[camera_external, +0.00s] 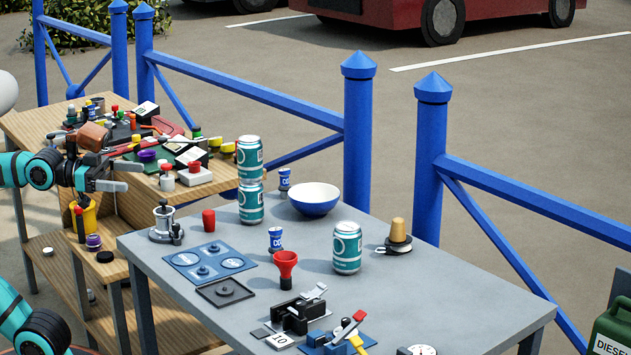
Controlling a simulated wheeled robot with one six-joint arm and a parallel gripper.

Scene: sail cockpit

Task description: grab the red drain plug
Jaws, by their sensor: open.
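A small tapered red plug (208,220), which looks like the red drain plug, stands upright on the grey table near its far left edge. My gripper (116,168) is at the left, over the wooden bench side, with its jaws apart and nothing seen between them. It is left of the red plug and well apart from it. A red funnel-shaped piece (286,262) on a dark base stands nearer the middle of the grey table.
A silver fitting (164,226) stands left of the plug. Stacked teal cans (250,190) and a white-and-blue bowl (313,199) stand behind it. A blue plate (208,262) lies in front. The cluttered wooden bench (22,128) and blue railing (357,140) border the area.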

